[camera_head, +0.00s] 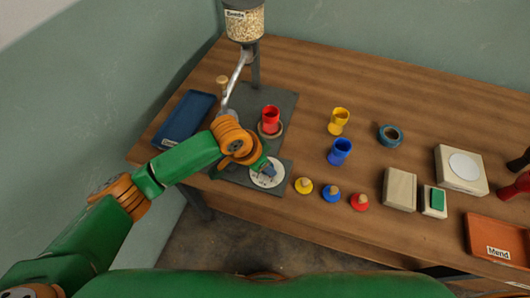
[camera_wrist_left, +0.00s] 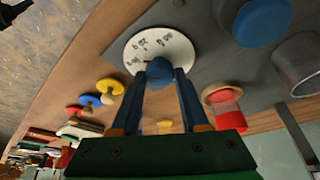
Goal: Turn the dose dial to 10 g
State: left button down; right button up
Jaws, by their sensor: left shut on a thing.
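The dose dial is a white round plate (camera_head: 262,181) with dark markings, at the front of the grey base; it also shows in the left wrist view (camera_wrist_left: 176,45). Its blue knob (camera_wrist_left: 159,70) sits at the plate's middle. My left gripper (camera_head: 267,170) is over the dial, its two blue fingers (camera_wrist_left: 162,80) closed on either side of the knob. The markings are too small to read, and I cannot tell which one the knob points to. My right gripper is not in view.
A red cup (camera_head: 270,117) stands on the grey base (camera_head: 284,103) under the seed hopper (camera_head: 244,22). A blue tray (camera_head: 184,118) lies left. Yellow (camera_head: 339,118) and blue (camera_head: 341,150) cups and several coloured knobbed discs (camera_head: 332,194) are to the right. The table's front edge is close.

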pick_arm(q)
jog(key=shift+n+t+p, duration=0.3)
jog(key=shift+n+p, duration=0.8)
jog(key=shift+p, duration=0.2)
jog(key=shift+c, duration=2.1)
grip_release()
jog(key=v, duration=0.7)
jog(key=shift+d+y+p, duration=0.2)
jog(key=shift+y+p, duration=0.1)
